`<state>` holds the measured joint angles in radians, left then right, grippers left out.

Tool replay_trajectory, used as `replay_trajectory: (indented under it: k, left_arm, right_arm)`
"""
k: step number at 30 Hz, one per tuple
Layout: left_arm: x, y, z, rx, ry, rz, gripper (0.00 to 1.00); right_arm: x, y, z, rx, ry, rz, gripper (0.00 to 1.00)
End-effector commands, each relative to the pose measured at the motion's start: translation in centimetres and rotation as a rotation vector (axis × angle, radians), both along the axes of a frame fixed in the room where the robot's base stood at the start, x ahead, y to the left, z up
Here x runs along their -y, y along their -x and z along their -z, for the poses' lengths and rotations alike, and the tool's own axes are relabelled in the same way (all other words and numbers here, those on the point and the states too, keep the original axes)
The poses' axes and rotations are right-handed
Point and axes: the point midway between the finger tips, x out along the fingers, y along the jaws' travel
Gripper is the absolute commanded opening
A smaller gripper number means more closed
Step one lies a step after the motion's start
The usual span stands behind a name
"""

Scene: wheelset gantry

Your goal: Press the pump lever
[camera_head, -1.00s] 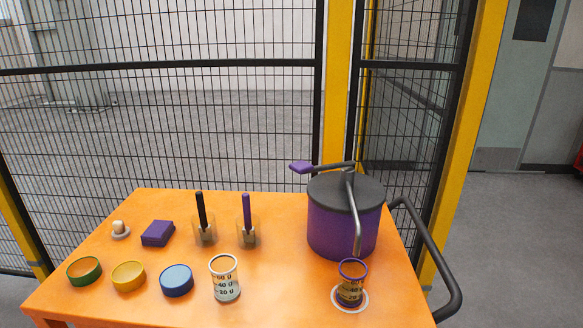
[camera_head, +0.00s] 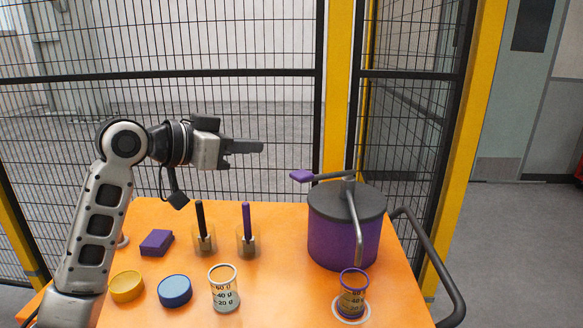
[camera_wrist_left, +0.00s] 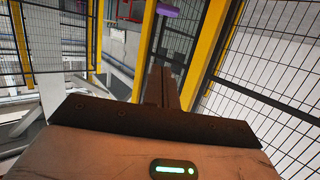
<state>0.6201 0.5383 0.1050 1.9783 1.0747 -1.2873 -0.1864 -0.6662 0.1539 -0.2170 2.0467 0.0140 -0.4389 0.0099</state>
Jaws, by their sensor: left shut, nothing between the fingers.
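The pump is a purple pot (camera_head: 342,238) with a dark grey lid, standing at the right of the orange table. Its lever (camera_head: 330,176) reaches left from the top and ends in a purple pad (camera_head: 301,176). A grey spout bends down over a measuring cup (camera_head: 352,293) with a purple rim, on a white ring. My left gripper (camera_head: 262,147) is shut and empty, left of the purple pad and a little higher, apart from it. In the left wrist view the shut fingers (camera_wrist_left: 162,85) point toward the purple pad (camera_wrist_left: 168,10) at the top. My right gripper is not in view.
On the orange table (camera_head: 285,290) stand a clear measuring cup (camera_head: 224,288), a blue lidded dish (camera_head: 174,290), a yellow dish (camera_head: 127,286), a purple block (camera_head: 156,243) and two holders with a black stick (camera_head: 200,220) and a purple stick (camera_head: 247,222). A mesh fence (camera_head: 270,100) stands behind.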

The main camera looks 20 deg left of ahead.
Motion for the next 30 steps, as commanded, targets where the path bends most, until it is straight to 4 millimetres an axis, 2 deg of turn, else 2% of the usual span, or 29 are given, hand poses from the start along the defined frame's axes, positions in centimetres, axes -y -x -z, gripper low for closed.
replay_trajectory:
  k: [8,17,22,24,30]
  left_arm:
    - [0.6,-0.8,0.2,-0.001,0.005,0.001,0.0]
    - [3.7,-5.5,1.4,-0.003,0.007,0.002,0.0]
    - [5.5,-8.3,2.3,-0.004,0.004,0.001,0.0]
    - [5.4,-8.2,3.9,-0.007,0.003,-0.001,0.0]
    - [5.3,-8.2,6.0,-0.002,0.002,-0.002,0.0]
  right_arm:
    - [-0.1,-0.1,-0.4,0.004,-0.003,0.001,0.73]
    - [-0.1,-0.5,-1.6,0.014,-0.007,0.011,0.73]
    - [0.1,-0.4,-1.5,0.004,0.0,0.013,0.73]
    - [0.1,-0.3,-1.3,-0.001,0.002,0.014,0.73]
    - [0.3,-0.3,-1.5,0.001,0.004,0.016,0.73]
